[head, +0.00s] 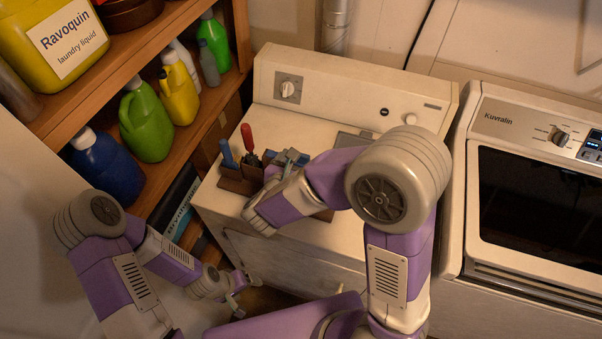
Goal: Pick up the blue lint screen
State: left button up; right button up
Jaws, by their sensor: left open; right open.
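A small blue piece (269,156), which looks like the blue lint screen, shows at the brown holder on top of the white dryer. It is largely hidden by my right gripper and the holder's other contents. My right gripper (290,159) is open over the dryer top, right beside the blue piece. I cannot tell whether they touch. My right forearm and elbow cover much of the dryer top. My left gripper (237,288) is open and low, in front of the dryer's lower left, away from the holder.
The brown holder (237,182) also has a blue-handled tool (227,153) and a red-handled tool (247,138). A grey panel (355,142) lies on the dryer top (320,127). Wooden shelves (190,150) with bottles stand left. A second machine (530,190) stands right.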

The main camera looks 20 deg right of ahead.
jog(key=shift+x, duration=1.5)
jog(key=shift+r, duration=0.1)
jog(key=shift+c, duration=0.4)
jog(key=c, duration=1.3)
jog(key=shift+r, duration=0.1)
jog(key=shift+c, duration=0.2)
